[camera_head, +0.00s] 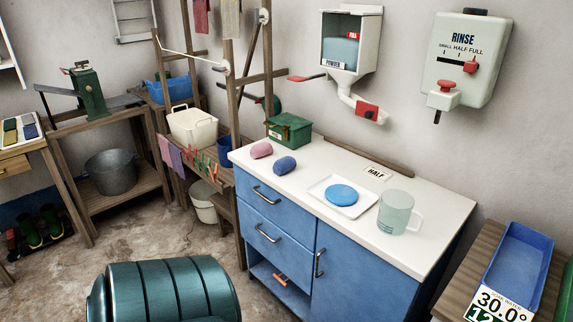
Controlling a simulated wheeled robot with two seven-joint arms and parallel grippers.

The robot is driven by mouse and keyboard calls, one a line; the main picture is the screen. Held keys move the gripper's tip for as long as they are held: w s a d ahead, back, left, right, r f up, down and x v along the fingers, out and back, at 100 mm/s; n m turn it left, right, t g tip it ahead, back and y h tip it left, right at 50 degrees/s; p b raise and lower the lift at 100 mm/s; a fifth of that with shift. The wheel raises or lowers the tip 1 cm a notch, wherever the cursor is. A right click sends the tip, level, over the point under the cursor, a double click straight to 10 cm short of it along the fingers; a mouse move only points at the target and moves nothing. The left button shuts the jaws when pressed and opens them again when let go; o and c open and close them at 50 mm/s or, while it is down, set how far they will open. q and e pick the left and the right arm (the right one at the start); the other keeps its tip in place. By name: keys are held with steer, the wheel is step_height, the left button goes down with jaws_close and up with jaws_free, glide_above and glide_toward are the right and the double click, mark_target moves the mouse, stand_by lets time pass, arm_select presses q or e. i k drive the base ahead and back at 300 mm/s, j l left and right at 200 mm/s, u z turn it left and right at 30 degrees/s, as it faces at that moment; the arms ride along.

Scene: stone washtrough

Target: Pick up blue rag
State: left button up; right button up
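A small rolled blue cloth (284,165), which looks like the blue rag, lies on the white countertop (330,160) near its left front edge. A similar pink roll (261,150) lies just behind it to the left, with a small gap. A flat round blue piece (341,194) lies in a white square tray (325,205) farther right. Neither of my grippers shows in the head view.
A ribbed teal drum (165,290) fills the lower left foreground. A blue basin (519,258) is at right.

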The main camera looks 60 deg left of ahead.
mark_target(284, 165)
steer(key=u, duration=1.95)
